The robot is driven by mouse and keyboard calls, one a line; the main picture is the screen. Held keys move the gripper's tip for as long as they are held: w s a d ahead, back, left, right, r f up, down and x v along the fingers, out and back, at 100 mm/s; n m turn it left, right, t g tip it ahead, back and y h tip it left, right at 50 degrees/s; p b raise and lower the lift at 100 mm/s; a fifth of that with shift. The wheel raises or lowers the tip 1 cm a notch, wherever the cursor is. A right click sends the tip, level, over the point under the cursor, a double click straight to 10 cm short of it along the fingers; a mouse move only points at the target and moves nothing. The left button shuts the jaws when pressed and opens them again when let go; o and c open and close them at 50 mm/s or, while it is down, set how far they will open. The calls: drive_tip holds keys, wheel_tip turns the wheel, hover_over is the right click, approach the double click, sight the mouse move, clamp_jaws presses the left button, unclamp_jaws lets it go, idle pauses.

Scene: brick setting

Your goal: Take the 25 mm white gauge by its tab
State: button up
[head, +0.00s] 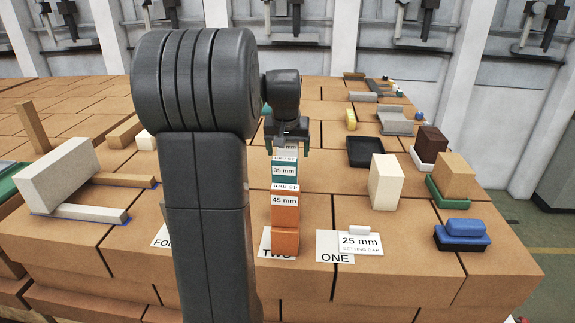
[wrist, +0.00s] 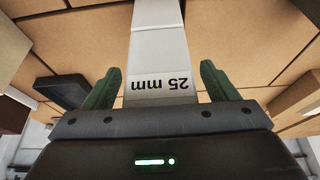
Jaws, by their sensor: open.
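The white gauge (wrist: 158,55) with upside-down "25 mm" lettering runs up the middle of the wrist view. My gripper (wrist: 160,72) is open, with one green finger on each side of it; a gap shows beside each finger, and I cannot tell the depth. In the head view my gripper (head: 287,147) points down at the top of the row of gauges, where a pale piece (head: 285,153) shows between the fingertips. Below it are the teal 35 mm gauge (head: 285,171) and the orange 45 mm gauge (head: 285,202).
A "25 mm setting gap" card (head: 361,246) with a small white piece on it lies right of the row. A cream brick (head: 385,182), black tray (head: 371,152) and blue block (head: 461,231) stand further right. A large pale block (head: 60,175) leans at left.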

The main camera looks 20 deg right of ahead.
drive_tip(key=shift+r, duration=0.1)
drive_tip(key=c, duration=1.5)
